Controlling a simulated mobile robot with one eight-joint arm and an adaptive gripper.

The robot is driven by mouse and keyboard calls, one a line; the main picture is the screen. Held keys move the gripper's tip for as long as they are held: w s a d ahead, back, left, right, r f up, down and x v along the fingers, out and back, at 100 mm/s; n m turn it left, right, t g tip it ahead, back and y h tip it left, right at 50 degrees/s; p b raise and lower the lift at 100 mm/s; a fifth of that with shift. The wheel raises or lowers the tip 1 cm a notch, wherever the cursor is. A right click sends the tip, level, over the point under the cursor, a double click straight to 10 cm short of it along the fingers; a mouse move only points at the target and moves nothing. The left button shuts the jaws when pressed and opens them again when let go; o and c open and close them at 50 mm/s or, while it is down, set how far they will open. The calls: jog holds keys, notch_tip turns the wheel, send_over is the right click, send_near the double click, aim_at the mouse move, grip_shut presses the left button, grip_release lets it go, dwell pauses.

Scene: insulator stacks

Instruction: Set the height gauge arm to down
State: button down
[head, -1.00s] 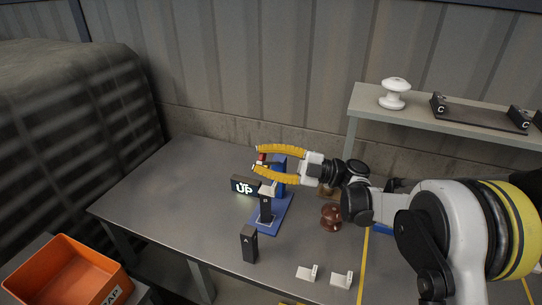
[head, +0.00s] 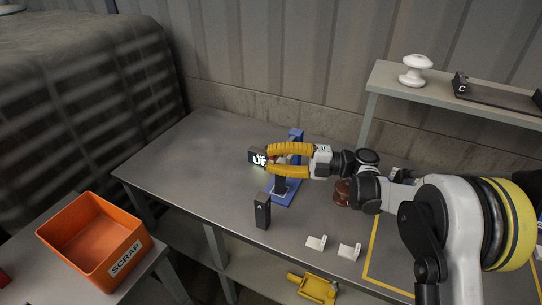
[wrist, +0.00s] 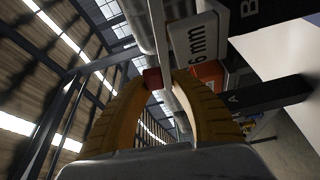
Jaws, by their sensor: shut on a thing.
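The height gauge stands on the table with a blue base and column (head: 297,136). In the wrist view a red end piece of the gauge arm (wrist: 152,78) sits between the fingertips. The fingers hide most of the arm in the head view, so its exact angle is hard to tell.
A dark block marked A (head: 262,211) stands in front of the gauge. A brown insulator (head: 342,193) is to its right, with small white tags (head: 316,242) nearer the front. An orange scrap bin (head: 95,240) is at lower left. A shelf (head: 470,100) with a white insulator is at right.

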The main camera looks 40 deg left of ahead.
jog(key=c, duration=1.3)
grip_release()
jog(key=shift+d, duration=0.1)
jog(key=shift+w+d, duration=0.1)
jog(key=v, duration=1.2)
